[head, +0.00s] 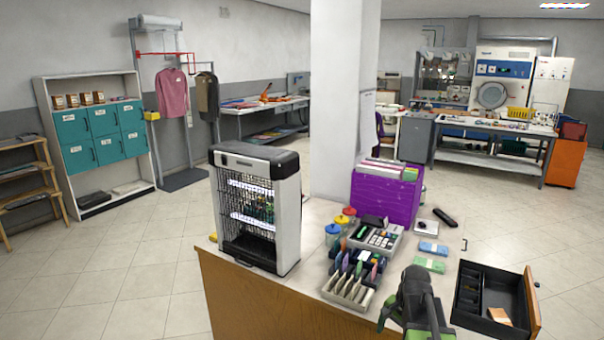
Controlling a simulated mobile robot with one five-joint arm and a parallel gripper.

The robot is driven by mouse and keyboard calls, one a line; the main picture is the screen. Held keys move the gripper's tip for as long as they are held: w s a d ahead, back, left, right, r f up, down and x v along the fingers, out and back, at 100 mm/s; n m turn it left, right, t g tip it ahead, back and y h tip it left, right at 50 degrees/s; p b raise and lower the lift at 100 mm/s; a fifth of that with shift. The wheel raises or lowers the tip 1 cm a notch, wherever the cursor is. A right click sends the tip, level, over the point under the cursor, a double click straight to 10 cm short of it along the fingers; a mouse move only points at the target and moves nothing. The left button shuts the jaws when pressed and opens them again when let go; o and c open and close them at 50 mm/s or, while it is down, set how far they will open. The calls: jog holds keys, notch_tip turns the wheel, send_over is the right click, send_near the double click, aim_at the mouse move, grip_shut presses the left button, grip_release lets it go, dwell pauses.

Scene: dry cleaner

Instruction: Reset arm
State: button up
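My gripper (415,285) and the dark grey arm with green parts show at the bottom, right of centre. They are in front of the counter (240,300), between a tray of coloured-handled items (350,285) and an open drawer (490,300). The fingertips are not clear from this angle, so I cannot tell whether the gripper is open or shut. I see nothing clearly held.
A white pillar (342,100) rises behind. Floor at left (110,270) is clear.

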jog(key=s+a+n, duration=0.3)
jog(key=a+n, duration=0.2)
jog(key=a, duration=0.3)
jog(key=s+a+n, duration=0.3)
jog(key=a+n, duration=0.2)
jog(key=a, duration=0.3)
notch_tip(320, 180, down, 11)
jog(key=a+g+b, duration=0.1)
jog(key=b, duration=1)
notch_tip(320, 180, up, 13)
jog(key=p, duration=1.3)
jog(key=shift+a+n+h, duration=0.2)
jog(key=shift+n+h, duration=0.1)
jog(key=shift+n, duration=0.1)
